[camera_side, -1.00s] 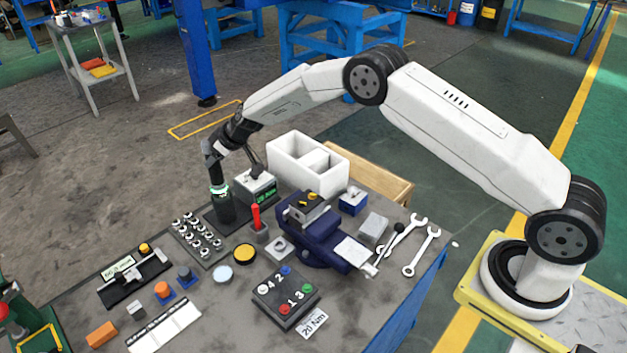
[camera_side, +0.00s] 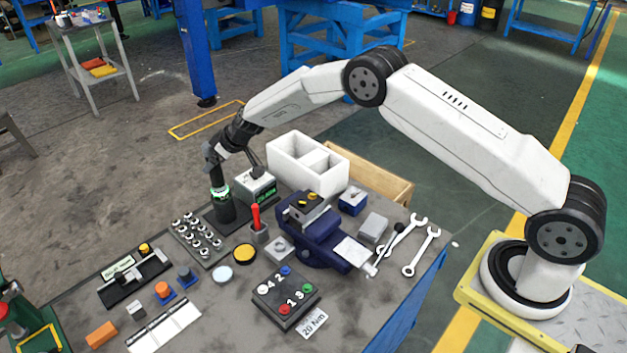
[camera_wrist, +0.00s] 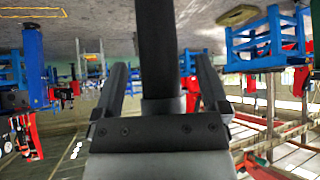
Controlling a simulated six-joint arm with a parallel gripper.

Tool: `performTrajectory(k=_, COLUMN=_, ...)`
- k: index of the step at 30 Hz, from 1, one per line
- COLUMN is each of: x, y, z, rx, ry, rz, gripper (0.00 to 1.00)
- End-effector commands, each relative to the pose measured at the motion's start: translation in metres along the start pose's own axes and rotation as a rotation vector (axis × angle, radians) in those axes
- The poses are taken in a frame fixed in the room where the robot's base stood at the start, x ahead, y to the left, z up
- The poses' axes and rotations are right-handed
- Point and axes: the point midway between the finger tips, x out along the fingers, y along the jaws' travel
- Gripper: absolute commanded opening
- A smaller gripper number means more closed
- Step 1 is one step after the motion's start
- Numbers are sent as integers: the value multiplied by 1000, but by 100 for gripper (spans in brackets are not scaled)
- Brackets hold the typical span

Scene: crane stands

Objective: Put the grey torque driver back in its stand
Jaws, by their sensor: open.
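The dark grey torque driver (camera_side: 217,178) stands upright at the back left of the bench in the side view. A lit green ring shows around its lower part, just above the dark stand (camera_side: 228,211). My gripper (camera_side: 213,157) is at the driver's upper end. In the wrist view my gripper (camera_wrist: 161,66) is open, with one finger on each side of the driver's dark shaft (camera_wrist: 157,45). Gaps show between the shaft and both fingers. How deep the driver sits in the stand is hidden.
A white divided bin (camera_side: 335,172) and a small box with a green display (camera_side: 256,187) stand close to the right. A socket tray (camera_side: 197,238), a red-handled tool (camera_side: 257,218) and a blue vise (camera_side: 318,246) are in front. Clear floor lies left of the bench.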

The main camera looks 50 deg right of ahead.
Motion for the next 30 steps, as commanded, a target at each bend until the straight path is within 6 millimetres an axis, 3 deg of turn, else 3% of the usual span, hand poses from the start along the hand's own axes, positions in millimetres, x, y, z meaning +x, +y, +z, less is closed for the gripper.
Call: performTrajectory(k=30, x=-49, y=1, z=-1, rx=0, ry=3, rz=1, gripper=94)
